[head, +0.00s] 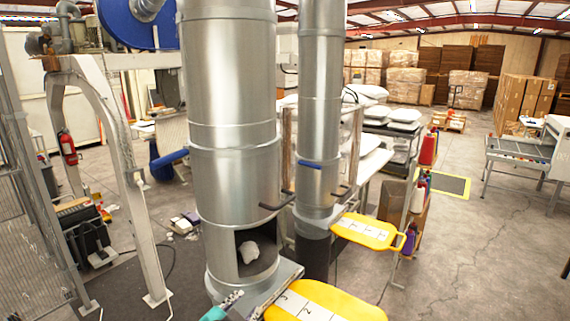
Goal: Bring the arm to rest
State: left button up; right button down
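My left gripper (231,298) shows small at the bottom edge, left of centre, with a teal part behind its grey tip. It is beside the metal base plate below the opening of the large steel cylinder (232,130). Whether its fingers are open or shut is too small to tell, and I see nothing clearly held in it. A white clump of filling (248,251) lies inside the cylinder's opening. My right gripper is not in view.
A yellow numbered board (345,308) is just right of my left gripper. Another yellow board (366,231) sits by the narrower steel cylinder (320,110). Thread cones (428,150) stand on a rack at the right. The concrete floor (480,250) at the right is mostly clear.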

pick_arm(q)
jog(key=s+a+f+n+g+y+b, duration=0.1)
jog(key=s+a+f+n+b, duration=0.2)
jog(key=f+b, duration=0.3)
jog(key=s+a+f+n+g+b, duration=0.2)
jog(key=s+f+b, duration=0.3)
jog(key=f, duration=1.1)
jog(key=s+a+f+n+g+y+b, duration=0.1)
jog(key=s+a+f+n+g+b, duration=0.1)
jog(key=f+b, duration=0.5)
notch_tip(320, 180, down, 4)
jog(key=s+a+n, duration=0.1)
jog(key=s+n, duration=0.1)
jog(key=shift+s+a+f+n+y, duration=0.15)
jog(key=shift+s+a+n+y, duration=0.15)
jog(key=shift+n, duration=0.1)
